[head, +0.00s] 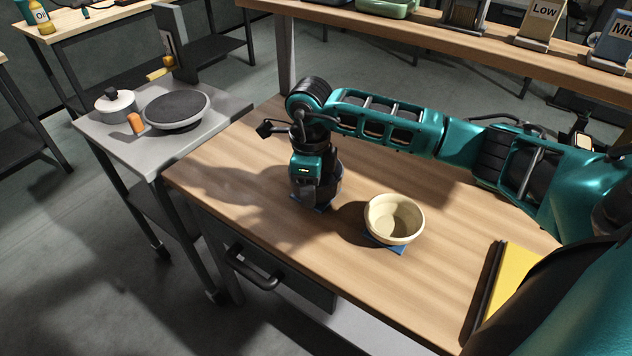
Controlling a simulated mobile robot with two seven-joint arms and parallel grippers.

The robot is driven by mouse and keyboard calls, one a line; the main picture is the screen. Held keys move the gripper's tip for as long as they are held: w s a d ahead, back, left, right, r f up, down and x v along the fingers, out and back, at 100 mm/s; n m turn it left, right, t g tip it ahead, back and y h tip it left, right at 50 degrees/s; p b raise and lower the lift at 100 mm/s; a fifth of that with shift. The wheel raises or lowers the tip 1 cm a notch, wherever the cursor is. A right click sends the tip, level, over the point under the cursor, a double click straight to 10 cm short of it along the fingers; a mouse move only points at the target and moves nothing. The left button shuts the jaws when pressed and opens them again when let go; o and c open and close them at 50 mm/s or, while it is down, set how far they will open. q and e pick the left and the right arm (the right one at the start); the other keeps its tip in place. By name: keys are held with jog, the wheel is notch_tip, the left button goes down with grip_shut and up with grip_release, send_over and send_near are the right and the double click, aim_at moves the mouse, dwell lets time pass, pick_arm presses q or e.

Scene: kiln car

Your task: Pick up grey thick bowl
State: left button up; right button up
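My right gripper (314,187) points down over the wooden worktop, left of the cream bowl. Its fingers are dark and in shadow, so I cannot tell whether they are open or shut. A dark grey rounded form (334,190) shows around the fingers, above a small blue mat (316,207). It may be the grey thick bowl, but the gripper hides most of it. A cream bowl (394,219) stands upright on another blue mat (399,249), apart from the gripper. My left gripper is not in view.
A yellow item with a dark edge (513,277) lies at the worktop's right. A raised shelf (430,30) runs behind, with labelled holders such as "Low" (542,22). A grey side table (185,142) at left holds a dark turntable (176,109). The worktop's front middle is clear.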

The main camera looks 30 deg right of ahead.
jog(key=shift+f, duration=0.45)
grip_shut()
jog(key=shift+r, duration=0.1)
